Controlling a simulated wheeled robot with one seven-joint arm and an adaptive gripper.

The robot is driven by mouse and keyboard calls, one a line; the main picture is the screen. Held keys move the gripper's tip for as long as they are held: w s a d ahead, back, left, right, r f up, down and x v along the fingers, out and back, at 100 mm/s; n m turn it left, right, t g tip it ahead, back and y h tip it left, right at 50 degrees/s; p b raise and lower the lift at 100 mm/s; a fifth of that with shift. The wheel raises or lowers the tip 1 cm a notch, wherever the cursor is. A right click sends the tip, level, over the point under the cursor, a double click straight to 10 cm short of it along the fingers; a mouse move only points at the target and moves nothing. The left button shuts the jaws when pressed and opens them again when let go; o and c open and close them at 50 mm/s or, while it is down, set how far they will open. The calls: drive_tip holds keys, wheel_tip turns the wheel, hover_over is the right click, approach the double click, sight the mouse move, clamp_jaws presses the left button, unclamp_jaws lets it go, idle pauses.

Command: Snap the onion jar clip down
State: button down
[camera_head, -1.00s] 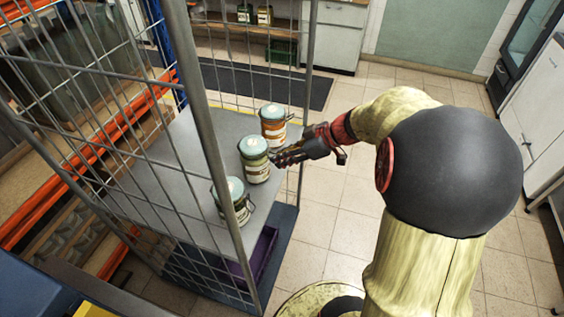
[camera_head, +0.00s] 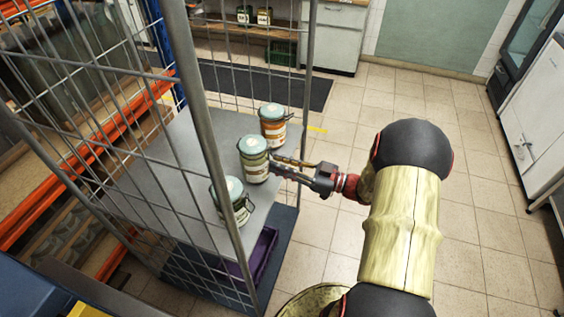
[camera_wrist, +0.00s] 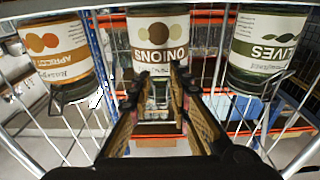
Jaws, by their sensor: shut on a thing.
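The onion jar (camera_head: 254,160), with a pale blue-green lid and a cream label, stands upright in the middle of three jars on the grey trolley shelf (camera_head: 185,165). In the wrist view the onion jar (camera_wrist: 158,42) appears upside down at top centre. My gripper (camera_head: 272,165) reaches in from the right at the jar's side. In the wrist view my gripper (camera_wrist: 157,78) has its two fingers on either side of the wire clip (camera_wrist: 155,98) below the label, closed on it. The clip's exact position is partly hidden by the fingers.
The apricot jar (camera_head: 273,126) stands behind and the olives jar (camera_head: 232,200) in front, both close by. A wire cage wall and post (camera_head: 212,130) rise at the left. The tiled floor (camera_head: 455,200) at the right is clear.

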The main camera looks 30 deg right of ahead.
drive_tip(key=shift+w+a+f+t+y, duration=0.1)
drive_tip(key=shift+a+f+t+y, duration=0.05)
drive_tip(key=shift+f+t+y, duration=0.2)
idle(0.4)
drive_tip(key=c, duration=1.6)
unclamp_jaws()
drive_tip(key=shift+c, duration=0.2)
drive_tip(key=shift+r, duration=0.1)
drive_tip(key=v, duration=1.2)
drive_tip(key=shift+a, duration=0.1)
